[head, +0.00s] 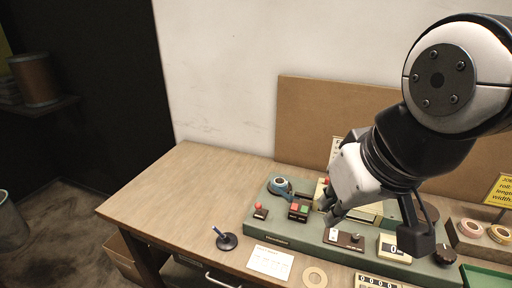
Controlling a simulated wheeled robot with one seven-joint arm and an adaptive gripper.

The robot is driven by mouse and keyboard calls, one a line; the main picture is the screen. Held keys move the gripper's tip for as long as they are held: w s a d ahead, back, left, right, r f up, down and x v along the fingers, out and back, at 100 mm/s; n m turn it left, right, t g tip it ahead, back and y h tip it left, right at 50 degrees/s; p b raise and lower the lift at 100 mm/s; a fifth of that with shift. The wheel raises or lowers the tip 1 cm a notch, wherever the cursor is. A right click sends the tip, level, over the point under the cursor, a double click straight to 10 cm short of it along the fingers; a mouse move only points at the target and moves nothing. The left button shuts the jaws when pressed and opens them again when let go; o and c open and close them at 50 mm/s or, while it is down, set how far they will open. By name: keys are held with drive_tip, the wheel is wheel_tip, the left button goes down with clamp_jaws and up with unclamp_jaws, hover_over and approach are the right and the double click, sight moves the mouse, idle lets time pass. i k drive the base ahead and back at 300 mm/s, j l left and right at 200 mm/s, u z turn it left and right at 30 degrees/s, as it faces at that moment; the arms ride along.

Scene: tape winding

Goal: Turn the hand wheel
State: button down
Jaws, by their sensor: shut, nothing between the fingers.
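A green machine base (262,228) lies on the wooden bench. A blue ring-shaped wheel (281,186) stands at its back left and may be the hand wheel, though I cannot tell for sure. My gripper (328,217) points down over the middle of the base, to the right of the blue wheel and apart from it. Its fingers look shut, with nothing seen between them. My arm and gripper hide part of the machine, including much of a dark round disc (430,212) on the right.
In front lie a paper card (270,262), a pen stand (227,240) and a tape ring (315,277). The bench's left part (180,200) is clear.

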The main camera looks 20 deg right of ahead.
sight(444, 254)
drive_tip(key=z, duration=1.45)
